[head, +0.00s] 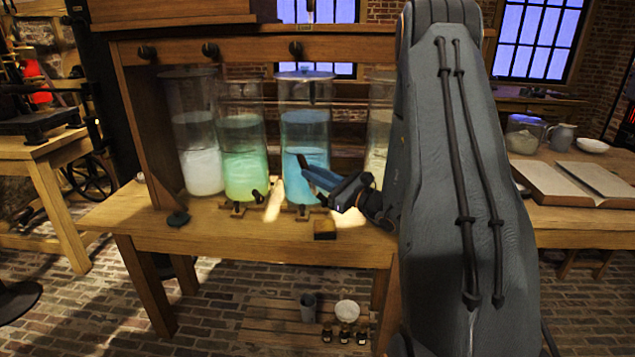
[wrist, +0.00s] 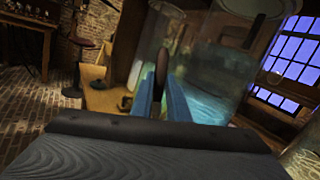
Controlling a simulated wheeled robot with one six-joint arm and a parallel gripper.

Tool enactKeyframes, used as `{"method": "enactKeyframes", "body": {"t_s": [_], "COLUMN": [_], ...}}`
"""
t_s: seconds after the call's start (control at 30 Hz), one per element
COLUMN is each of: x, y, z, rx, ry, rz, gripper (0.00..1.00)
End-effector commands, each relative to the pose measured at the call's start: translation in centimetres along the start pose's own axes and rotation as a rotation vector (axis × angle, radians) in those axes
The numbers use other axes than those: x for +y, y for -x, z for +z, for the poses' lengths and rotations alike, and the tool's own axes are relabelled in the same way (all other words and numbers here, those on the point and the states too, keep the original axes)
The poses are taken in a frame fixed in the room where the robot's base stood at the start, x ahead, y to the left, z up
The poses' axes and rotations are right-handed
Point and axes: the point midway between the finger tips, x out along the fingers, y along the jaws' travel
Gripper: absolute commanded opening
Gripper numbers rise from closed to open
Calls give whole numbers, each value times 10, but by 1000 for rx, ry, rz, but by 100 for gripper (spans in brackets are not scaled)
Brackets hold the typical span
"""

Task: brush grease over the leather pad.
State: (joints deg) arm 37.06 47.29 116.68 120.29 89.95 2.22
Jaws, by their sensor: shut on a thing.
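My gripper (head: 306,168) is in front of the blue jar in the head view, above the table's front part. In the wrist view its two blue fingers (wrist: 163,88) are shut on a dark, thin, rounded thing (wrist: 162,62), seen nearly edge-on. I cannot tell whether this is the brush or the leather pad. A dark, flat, round piece (head: 177,218) lies at the table's left front. A small dark block with a yellowish top (head: 325,230) stands near the front edge, below my gripper. I cannot identify grease for certain.
Glass jars with white (head: 201,170), green (head: 245,160) and blue liquid (head: 305,165) stand in a wooden frame; a pale one (head: 379,140) is partly hidden by my arm. Small dark fittings sit before them. An open book (head: 570,183) lies at right.

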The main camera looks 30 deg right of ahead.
Motion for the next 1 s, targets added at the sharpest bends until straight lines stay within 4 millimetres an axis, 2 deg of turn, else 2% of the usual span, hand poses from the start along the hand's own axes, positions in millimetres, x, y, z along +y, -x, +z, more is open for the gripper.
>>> {"method": "enactKeyframes", "body": {"t_s": [0.17,0.6,1.0], "x": [4,11,12], "y": [0,6,8], "z": [-2,-42,-44], "rx": [2,1,1], "ry": [0,-1,1], "rz": [-4,-5,-5], "gripper": [0,0,0]}}
